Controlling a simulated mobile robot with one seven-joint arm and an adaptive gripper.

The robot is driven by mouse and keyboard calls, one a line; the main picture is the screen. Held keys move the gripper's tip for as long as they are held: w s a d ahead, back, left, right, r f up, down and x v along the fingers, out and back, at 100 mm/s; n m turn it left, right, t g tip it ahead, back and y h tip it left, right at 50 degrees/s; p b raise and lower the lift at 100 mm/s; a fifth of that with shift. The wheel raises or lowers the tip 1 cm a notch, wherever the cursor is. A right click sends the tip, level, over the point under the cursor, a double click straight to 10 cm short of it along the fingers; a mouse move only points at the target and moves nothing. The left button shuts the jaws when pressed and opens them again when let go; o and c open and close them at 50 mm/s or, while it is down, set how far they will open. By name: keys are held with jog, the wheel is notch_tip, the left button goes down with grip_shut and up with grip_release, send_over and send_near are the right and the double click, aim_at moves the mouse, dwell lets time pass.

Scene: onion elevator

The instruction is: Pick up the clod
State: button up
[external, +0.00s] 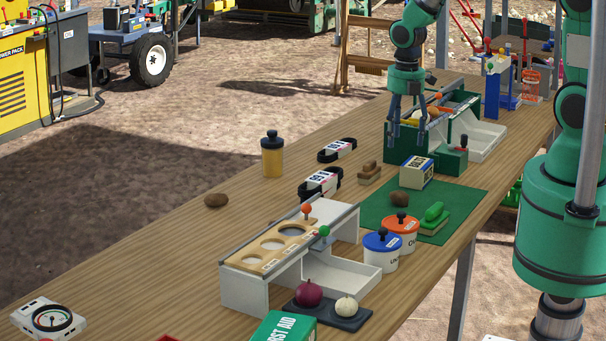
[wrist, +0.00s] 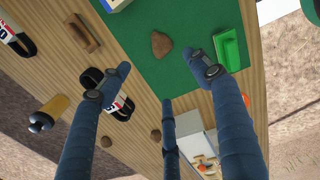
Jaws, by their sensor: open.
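A brown, lumpy clod (external: 400,198) lies on the green mat (external: 462,232), and it shows in the wrist view (wrist: 161,45) near the top middle. A similar brown lump (external: 216,200) lies on bare wood at the left, also seen in the wrist view (wrist: 106,141). I cannot tell by looks alone which lump is soil. My gripper (external: 407,135) is open and empty, raised above the table near the green box, behind the mat. In the wrist view its blue-grey fingers (wrist: 163,80) are spread wide, with the mat's lump apart from them, above and between the tips.
A green brush (external: 433,218), lidded tubs (external: 400,232) and a small labelled box (external: 416,173) stand close around the mat's lump. A wooden brush (external: 369,173), black straps (external: 322,184) and a yellow bottle (external: 272,156) stand left. The sorting stand (external: 245,290) is in front.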

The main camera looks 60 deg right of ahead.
notch_tip(320, 180, down, 3)
jog(key=shift+d+r+n, duration=0.1)
jog(key=shift+d+n, duration=0.05)
jog(key=shift+n, duration=0.55)
jog(key=b, duration=0.1)
send_over(401, 197)
jog(key=w+d, duration=0.1)
jog(key=d, duration=0.1)
jog(key=shift+a+f, duration=0.2)
jog(key=shift+f, duration=4.1)
jog(key=shift+f, duration=0.1)
jog(key=shift+f+b, duration=0.55)
jog(key=shift+f, duration=2)
jog(key=c, duration=1.4)
